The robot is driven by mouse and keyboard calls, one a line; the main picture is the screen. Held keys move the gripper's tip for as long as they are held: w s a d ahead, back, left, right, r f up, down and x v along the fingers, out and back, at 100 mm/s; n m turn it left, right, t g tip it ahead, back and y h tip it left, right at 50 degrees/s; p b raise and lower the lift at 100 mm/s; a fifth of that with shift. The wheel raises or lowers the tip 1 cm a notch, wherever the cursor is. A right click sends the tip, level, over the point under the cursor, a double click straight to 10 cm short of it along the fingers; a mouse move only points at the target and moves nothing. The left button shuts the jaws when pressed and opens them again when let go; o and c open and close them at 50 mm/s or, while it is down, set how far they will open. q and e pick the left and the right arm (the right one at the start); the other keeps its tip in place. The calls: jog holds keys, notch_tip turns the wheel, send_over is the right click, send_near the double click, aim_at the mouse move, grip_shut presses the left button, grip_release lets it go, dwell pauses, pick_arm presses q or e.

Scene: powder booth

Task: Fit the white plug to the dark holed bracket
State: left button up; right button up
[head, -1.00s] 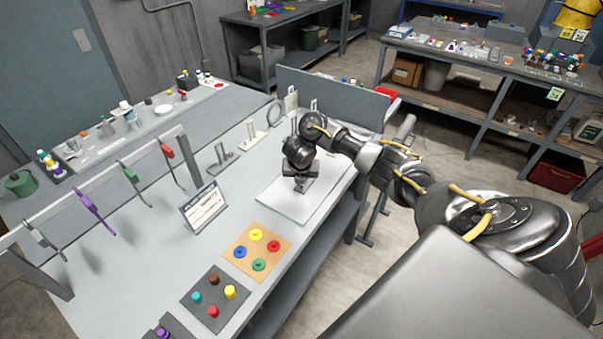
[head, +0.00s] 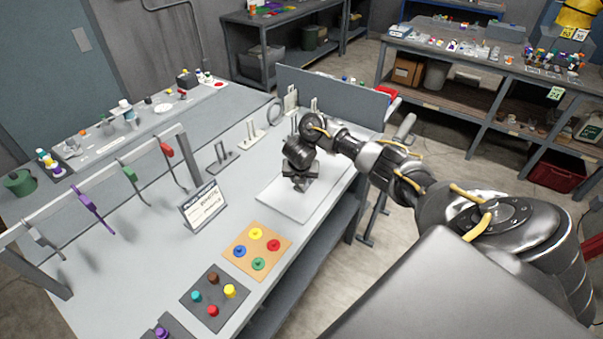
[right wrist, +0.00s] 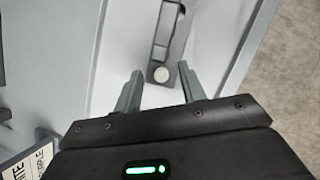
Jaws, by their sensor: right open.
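My right gripper (head: 301,184) points down over a white board (head: 273,200) on the bench, with its jaws open. In the right wrist view its two fingers (right wrist: 160,84) stand apart, either side of the near end of a dark bracket (right wrist: 172,40). A pale round spot (right wrist: 161,74) shows at that end, between the fingertips. I cannot tell whether it is the white plug or a hole showing the white board. In the head view the gripper hides the bracket and any plug. My left gripper is not in view.
A sign (head: 203,208) and a tan board with coloured knobs (head: 240,262) lie left of the white board. A hanging rail with coloured tools (head: 105,187) stands further left. Uprights (head: 222,158) stand behind, and a grey panel (head: 330,98) rises at the bench's far end.

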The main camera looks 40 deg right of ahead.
jog(key=p+v, duration=0.4)
jog(key=v, duration=0.6)
jog(key=shift+a+r, duration=0.15)
jog(key=shift+r, duration=0.2)
jog(key=shift+s, duration=0.1)
dwell(0.5)
